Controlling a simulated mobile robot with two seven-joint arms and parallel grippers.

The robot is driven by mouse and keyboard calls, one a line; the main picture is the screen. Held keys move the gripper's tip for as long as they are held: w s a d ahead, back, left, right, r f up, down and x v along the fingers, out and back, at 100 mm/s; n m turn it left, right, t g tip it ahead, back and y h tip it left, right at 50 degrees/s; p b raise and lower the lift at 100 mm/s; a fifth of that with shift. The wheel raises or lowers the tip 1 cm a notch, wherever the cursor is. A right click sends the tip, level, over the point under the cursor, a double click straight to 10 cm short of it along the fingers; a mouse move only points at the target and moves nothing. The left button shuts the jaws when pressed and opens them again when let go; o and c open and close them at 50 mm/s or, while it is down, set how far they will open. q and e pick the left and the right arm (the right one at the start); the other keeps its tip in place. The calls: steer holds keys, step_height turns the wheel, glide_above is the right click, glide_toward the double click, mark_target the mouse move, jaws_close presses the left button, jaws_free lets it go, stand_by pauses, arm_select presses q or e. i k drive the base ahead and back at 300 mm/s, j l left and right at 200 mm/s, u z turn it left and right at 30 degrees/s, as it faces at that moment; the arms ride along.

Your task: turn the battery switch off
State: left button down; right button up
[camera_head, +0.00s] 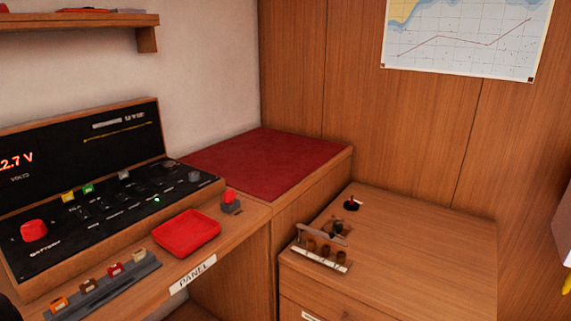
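A round red knob (34,231), which looks like the battery switch, is at the left end of the black control panel (60,262). A green light (156,199) is lit on the panel, and a red readout (16,162) ending in "2.7 V" glows on the upright part, cut by the left edge.
A red tray (187,233), a rack of small coloured pieces (102,288) and a red-topped grey block (231,200) occupy the desk before the panel. A shelf (80,22) hangs above. A wooden cabinet (420,260) at right holds a small rack (320,252).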

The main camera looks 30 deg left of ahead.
mark_target(34, 230)
steer(key=i+u, duration=0.2)
steer(key=u, duration=0.15)
steer(key=i+u, duration=0.15)
steer(key=u, duration=0.2)
steer(key=i+l+u, duration=0.15)
steer(key=u, duration=1.75)
